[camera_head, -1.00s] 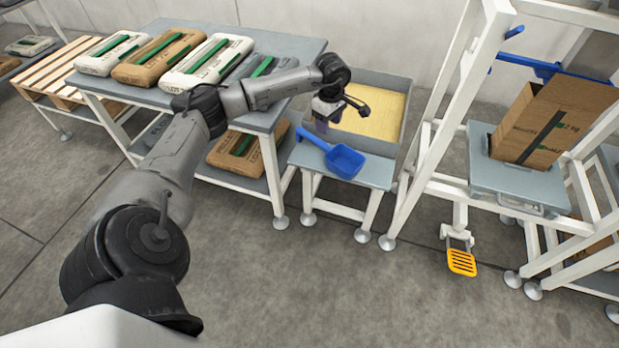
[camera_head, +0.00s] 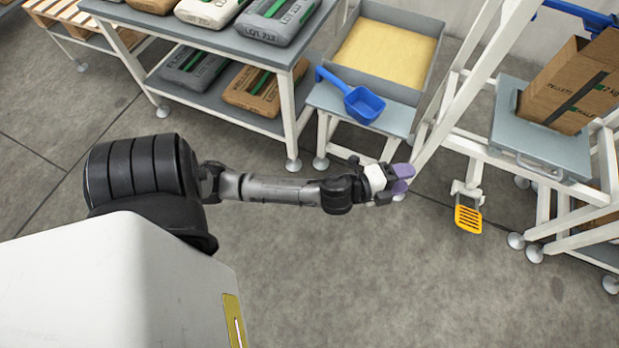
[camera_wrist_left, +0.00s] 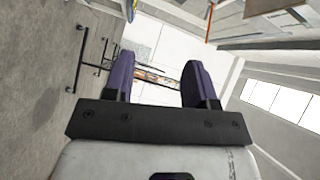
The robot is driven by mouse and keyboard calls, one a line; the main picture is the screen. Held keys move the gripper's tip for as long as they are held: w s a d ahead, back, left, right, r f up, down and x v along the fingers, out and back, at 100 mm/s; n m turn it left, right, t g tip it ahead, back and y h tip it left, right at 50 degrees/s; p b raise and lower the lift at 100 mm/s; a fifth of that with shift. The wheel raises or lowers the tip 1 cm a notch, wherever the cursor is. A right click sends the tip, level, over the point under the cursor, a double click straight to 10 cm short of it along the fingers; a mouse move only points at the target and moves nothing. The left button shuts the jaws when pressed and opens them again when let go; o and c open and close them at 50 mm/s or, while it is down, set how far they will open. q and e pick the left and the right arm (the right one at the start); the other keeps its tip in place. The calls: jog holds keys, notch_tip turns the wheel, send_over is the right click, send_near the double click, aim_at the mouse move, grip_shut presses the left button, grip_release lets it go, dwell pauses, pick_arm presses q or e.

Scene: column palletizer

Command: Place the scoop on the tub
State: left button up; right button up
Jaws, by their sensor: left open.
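The blue scoop (camera_head: 362,104) lies on a small grey stand (camera_head: 392,122), its handle pointing to the back left. The tub (camera_head: 432,66), a grey open box filled with yellow granules (camera_head: 386,52), stands just behind the stand. My left gripper (camera_head: 401,180) is in front of and below the stand, clear of the scoop. In the left wrist view its two purple fingers (camera_wrist_left: 156,80) are spread with nothing between them. My right gripper does not show.
A bench (camera_head: 235,42) with several sacks stands at the back left. At the right, a white frame (camera_head: 480,75) holds a platform with an open carton (camera_head: 575,85). An orange pedal (camera_head: 468,217) is below it. The floor in front is clear.

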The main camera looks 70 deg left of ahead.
pick_arm(q)
jog(key=s+d+f+n+g, duration=0.1)
jog(key=s+f+n+g, duration=0.2)
jog(key=s, duration=0.5)
jog(key=s+d+f+n+g, duration=0.2)
jog(key=s+f+n+g, duration=0.2)
jog(key=s+n+g, duration=0.2)
jog(key=s+d+f+n+g, duration=0.1)
jog(key=s+f+n+g, duration=0.3)
jog(key=s, duration=0.6)
jog(key=shift+d+n+g, duration=0.3)
jog(key=shift+n+g, duration=0.1)
jog(key=shift+n, duration=0.2)
jog(key=shift+s+r, duration=0.1)
jog(key=shift+r, duration=0.05)
